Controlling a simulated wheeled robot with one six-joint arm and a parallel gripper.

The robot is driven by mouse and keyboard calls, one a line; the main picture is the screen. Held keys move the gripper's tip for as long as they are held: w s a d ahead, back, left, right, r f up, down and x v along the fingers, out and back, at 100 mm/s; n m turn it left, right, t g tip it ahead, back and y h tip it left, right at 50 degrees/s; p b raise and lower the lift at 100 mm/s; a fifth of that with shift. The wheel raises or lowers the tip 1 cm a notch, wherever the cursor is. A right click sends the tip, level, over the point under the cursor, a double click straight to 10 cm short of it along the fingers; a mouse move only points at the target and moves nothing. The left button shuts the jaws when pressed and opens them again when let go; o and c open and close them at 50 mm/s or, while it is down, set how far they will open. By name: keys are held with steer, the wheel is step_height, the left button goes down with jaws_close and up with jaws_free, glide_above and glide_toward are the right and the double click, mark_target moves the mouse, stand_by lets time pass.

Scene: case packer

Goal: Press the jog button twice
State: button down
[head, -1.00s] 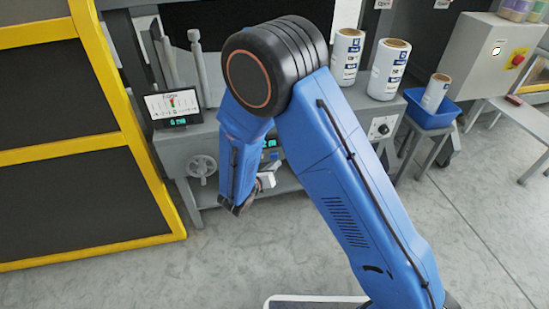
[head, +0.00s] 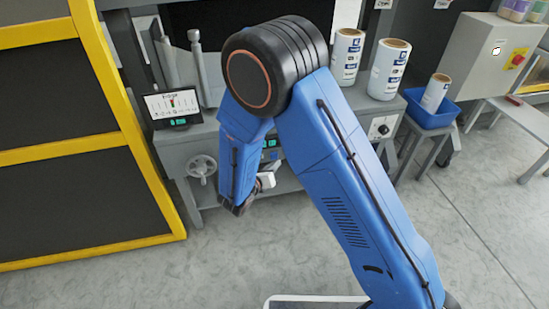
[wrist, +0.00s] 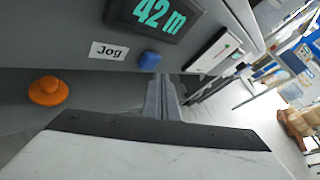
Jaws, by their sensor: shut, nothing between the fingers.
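A blue button (wrist: 149,59) sits on the grey machine front, just right of a white label reading "Jog" (wrist: 108,50). Above it a dark display (wrist: 155,14) shows "42 m" in green. My gripper (wrist: 163,84) is shut and empty, its fingertips just below and right of the blue button in the wrist view. A small gap shows between tips and button in the picture; whether they touch is hard to tell.
An orange knob (wrist: 47,91) sticks out left of the label. A white-faced panel (wrist: 213,50) is to the right. In the head view a tablet screen (head: 172,106), a handwheel (head: 201,167) and label rolls (head: 388,70) surround the machine. A yellow-framed guard (head: 150,150) stands left.

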steer(key=shift+w, duration=0.1)
stand_by(0.6)
steer(key=shift+w+a, duration=0.15)
steer(key=shift+w, duration=0.15)
steer(key=shift+w+a, duration=0.1)
steer(key=shift+w, duration=0.35)
stand_by(0.8)
steer(key=shift+s, duration=0.15)
steer(key=shift+s+d, duration=0.25)
steer(key=shift+s, duration=0.45)
steer(key=shift+s, duration=0.1)
steer(key=shift+s+d, duration=0.25)
steer(key=shift+s, duration=0.55)
steer(key=shift+s+d, duration=0.2)
steer(key=shift+s, duration=0.55)
steer(key=shift+s+d, duration=0.25)
steer(key=shift+s, duration=0.55)
stand_by(1.0)
